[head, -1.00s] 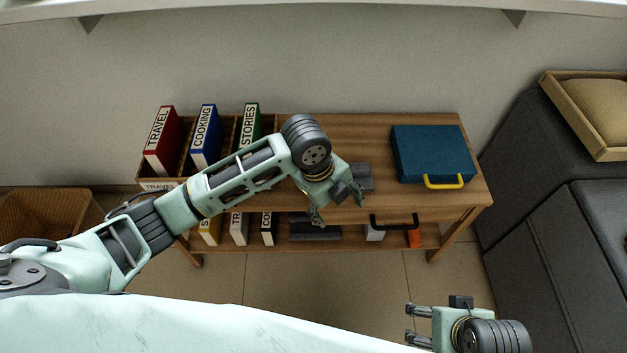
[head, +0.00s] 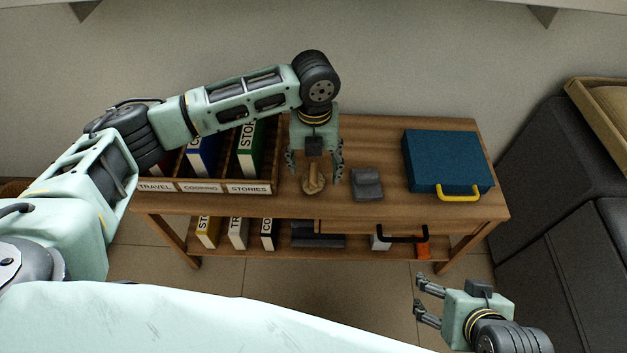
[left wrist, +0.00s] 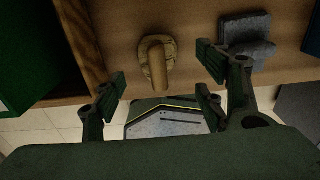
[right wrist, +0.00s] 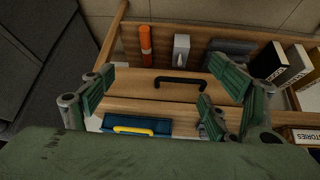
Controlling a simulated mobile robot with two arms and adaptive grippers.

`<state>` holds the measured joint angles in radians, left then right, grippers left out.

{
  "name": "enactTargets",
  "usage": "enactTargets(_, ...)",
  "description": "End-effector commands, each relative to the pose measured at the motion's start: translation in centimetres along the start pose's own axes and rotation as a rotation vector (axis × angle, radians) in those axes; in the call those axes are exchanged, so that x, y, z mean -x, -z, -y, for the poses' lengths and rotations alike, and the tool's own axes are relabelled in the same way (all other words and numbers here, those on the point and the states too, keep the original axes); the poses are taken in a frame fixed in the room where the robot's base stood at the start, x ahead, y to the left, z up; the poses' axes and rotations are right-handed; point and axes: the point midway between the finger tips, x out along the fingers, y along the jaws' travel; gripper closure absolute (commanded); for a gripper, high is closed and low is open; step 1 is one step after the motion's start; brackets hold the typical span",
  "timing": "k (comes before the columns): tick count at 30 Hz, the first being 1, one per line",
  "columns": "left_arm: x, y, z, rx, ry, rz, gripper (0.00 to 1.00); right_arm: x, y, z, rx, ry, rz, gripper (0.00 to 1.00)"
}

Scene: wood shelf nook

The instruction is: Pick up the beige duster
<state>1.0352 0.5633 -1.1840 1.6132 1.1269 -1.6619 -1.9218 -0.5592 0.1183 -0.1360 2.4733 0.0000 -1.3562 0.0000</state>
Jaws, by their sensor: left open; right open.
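The beige duster (head: 313,180) stands on the wooden table top, between the book organiser and a grey block. My left gripper (head: 314,176) is open over it, pointing down, with a finger to either side in the head view. In the left wrist view the duster (left wrist: 157,60) shows between the open fingers, a little beyond the tips, and I see no contact. My right gripper (head: 420,297) is open and empty in front of the table, at the lower right.
A grey block (head: 367,184) stands close to the right of the duster. The organiser (head: 204,188) with labelled slots and books is to the left. A blue case (head: 447,160) with a yellow handle lies at the right. The black drawer handle (head: 402,237) sticks out in front.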

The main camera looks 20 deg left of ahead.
Motion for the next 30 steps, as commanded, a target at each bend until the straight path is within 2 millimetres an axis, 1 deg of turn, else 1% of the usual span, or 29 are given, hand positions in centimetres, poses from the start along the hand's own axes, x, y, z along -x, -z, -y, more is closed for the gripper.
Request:
enactTargets(1, -0.7, 0.0, -0.1, 0.001, -0.001, -0.001, 0.34, -0.4, 0.9, 0.1, 0.001, 0.003, -0.041, 0.19)
enactTargets(3, -1.3, 0.0, -0.1, 0.001, 0.0, -0.001, 0.34, -0.6, 2.4, 0.3, 0.003, 0.006, -0.107, 0.19)
enactTargets(9, -3.1, -0.1, -0.2, 0.001, -0.001, -0.001, 0.34, -0.5, 6.7, 0.8, 0.007, 0.016, -0.293, 0.19)
enactTargets(12, -3.9, -0.1, -0.2, 0.001, 0.0, 0.001, 0.34, -0.2, 8.4, 1.0, 0.008, 0.02, -0.368, 0.19)
enactTargets(15, -4.3, -0.1, -0.3, 0.001, -0.001, 0.001, 0.34, 0.1, 9.4, 1.2, 0.008, 0.023, -0.416, 0.19)
enactTargets(18, -4.5, -0.1, -0.3, 0.001, -0.001, 0.001, 0.34, 0.3, 9.9, 1.2, 0.009, 0.025, -0.436, 0.19)
enactTargets(25, -4.5, -0.1, -0.2, 0.001, 0.0, 0.001, 0.35, 0.3, 10.0, 1.2, 0.009, 0.025, -0.439, 0.19)
enactTargets(30, -4.5, -0.1, -0.2, 0.001, 0.0, 0.001, 0.5, 0.3, 9.9, 1.2, 0.009, 0.024, -0.438, 0.19)
